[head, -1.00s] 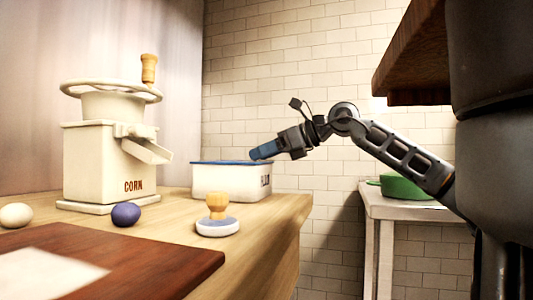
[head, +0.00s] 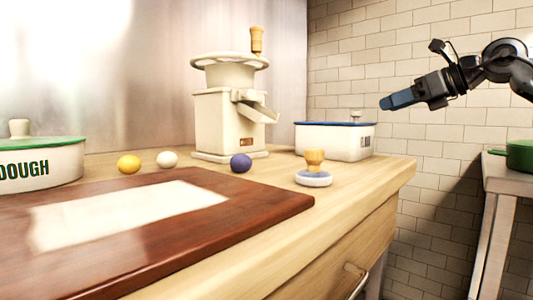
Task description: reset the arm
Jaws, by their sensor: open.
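My gripper (head: 386,103) is at the upper right of the head view, with blue fingers pointing left. It is raised in the air in front of the tiled wall, up and to the right of the white blue-rimmed box (head: 335,143). Nothing shows between its fingers, and it touches nothing that I can see. The gap between the fingers is hidden from this side. The arm runs from the gripper out of the right edge of the picture.
The wooden counter (head: 372,183) holds a cream mill (head: 228,122), a stamp (head: 314,170), purple (head: 241,163), white (head: 167,159) and yellow (head: 129,164) balls, a dough pot (head: 40,165) and a brown board (head: 270,205). A green pot (head: 520,155) stands on a side table (head: 495,178).

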